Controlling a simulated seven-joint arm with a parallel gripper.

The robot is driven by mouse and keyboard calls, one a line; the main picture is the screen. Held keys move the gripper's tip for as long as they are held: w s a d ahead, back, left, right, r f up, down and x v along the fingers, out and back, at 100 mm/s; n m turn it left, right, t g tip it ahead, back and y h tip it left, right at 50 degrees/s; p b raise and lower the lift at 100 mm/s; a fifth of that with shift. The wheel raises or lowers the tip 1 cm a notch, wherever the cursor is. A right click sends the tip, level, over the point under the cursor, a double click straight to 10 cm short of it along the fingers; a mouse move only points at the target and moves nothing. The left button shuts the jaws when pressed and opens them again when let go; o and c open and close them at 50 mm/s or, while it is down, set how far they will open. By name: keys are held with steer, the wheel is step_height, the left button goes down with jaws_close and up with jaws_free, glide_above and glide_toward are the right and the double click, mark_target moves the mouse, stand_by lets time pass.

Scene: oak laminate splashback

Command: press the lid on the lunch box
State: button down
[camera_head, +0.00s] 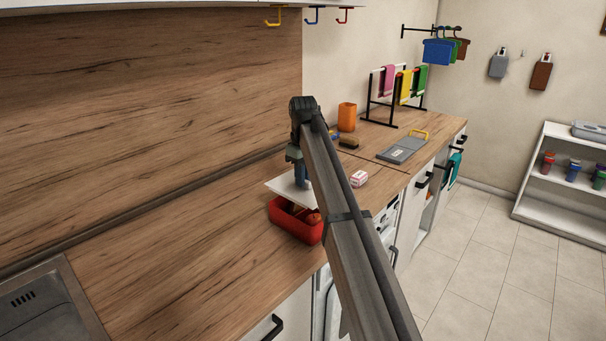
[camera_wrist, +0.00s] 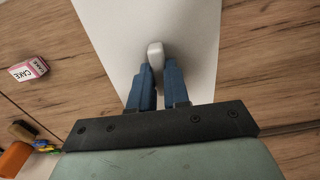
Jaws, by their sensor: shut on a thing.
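The lid is a flat white panel (camera_head: 280,187) with a small pale knob (camera_wrist: 155,52) on it. My gripper (camera_head: 302,181) points down, with its blue fingers (camera_wrist: 158,80) shut on the lid's knob. The red lunch box (camera_head: 309,235) stands open on the counter, with reddish-orange contents (camera_head: 312,217) in it. The lid hangs above the box, reaching past its back and left side; the front of the box shows uncovered. My arm hides part of the lid and the box's right side. The lunch box does not show in the wrist view.
A small pink-and-white cake box (camera_head: 358,178) stands right of the lunch box. Farther back are a brown brush (camera_head: 349,143), an orange cup (camera_head: 347,117), a grey board (camera_head: 403,150) and a towel rack (camera_head: 390,97). A sink (camera_head: 45,305) lies front left. The counter between sink and box is clear.

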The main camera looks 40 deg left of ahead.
mark_target(303, 190)
steer(key=shift+f, duration=2.55)
steer(key=shift+f, duration=0.65)
stand_by(1.1)
steer(key=c, duration=0.5)
jaws_free()
steer(key=shift+c, duration=0.2)
steer(key=shift+r, duration=0.2)
steer(key=shift+r, duration=3.35)
jaws_close()
